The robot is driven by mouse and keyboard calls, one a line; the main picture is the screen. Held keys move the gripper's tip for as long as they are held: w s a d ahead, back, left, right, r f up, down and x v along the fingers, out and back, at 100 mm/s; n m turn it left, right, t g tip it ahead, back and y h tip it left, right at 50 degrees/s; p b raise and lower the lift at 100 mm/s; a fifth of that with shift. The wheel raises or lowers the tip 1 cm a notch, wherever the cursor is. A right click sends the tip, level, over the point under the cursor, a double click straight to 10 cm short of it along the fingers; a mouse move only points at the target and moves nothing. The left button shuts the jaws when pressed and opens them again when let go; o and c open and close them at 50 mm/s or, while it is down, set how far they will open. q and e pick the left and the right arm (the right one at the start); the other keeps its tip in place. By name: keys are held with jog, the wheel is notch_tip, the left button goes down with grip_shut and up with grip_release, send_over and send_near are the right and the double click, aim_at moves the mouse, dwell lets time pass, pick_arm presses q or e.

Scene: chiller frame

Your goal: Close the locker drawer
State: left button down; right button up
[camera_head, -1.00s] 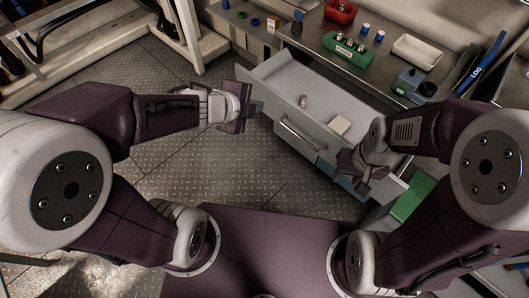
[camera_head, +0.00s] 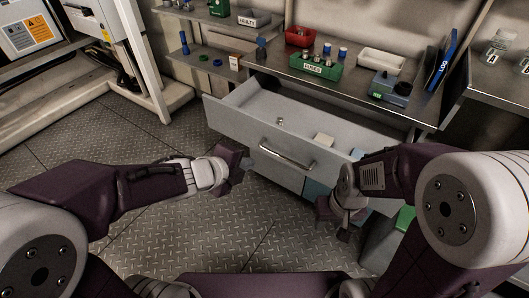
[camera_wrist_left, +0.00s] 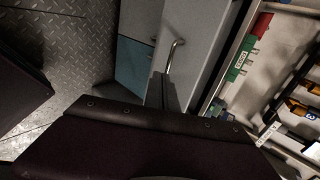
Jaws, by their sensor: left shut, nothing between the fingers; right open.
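The locker drawer (camera_head: 262,134) is grey with a silver bar handle (camera_head: 287,155) on its front. It is pulled open below the workbench, with a small round item and a pale block (camera_head: 323,140) inside. In the left wrist view the drawer front (camera_wrist_left: 186,75) and its handle (camera_wrist_left: 173,57) show beyond my wrist. My left gripper (camera_head: 241,166) is shut and empty, in front of the left part of the drawer front; I cannot tell whether it touches. My right gripper (camera_head: 334,222) is open and empty, low in front of the drawer's right part.
The workbench (camera_head: 290,67) above holds a green fuse rack (camera_head: 315,67), a red bin (camera_head: 300,37), a white tray (camera_head: 381,61) and a blue log binder (camera_head: 441,60). A green box (camera_head: 404,218) stands low at the right. The metal floor at left is clear.

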pick_arm(q)
jog(key=w+r+p+x, duration=0.1)
jog(key=p+x, duration=0.3)
jog(key=x, duration=0.6)
jog(key=shift+d+r, duration=0.2)
jog(key=shift+w, duration=0.15)
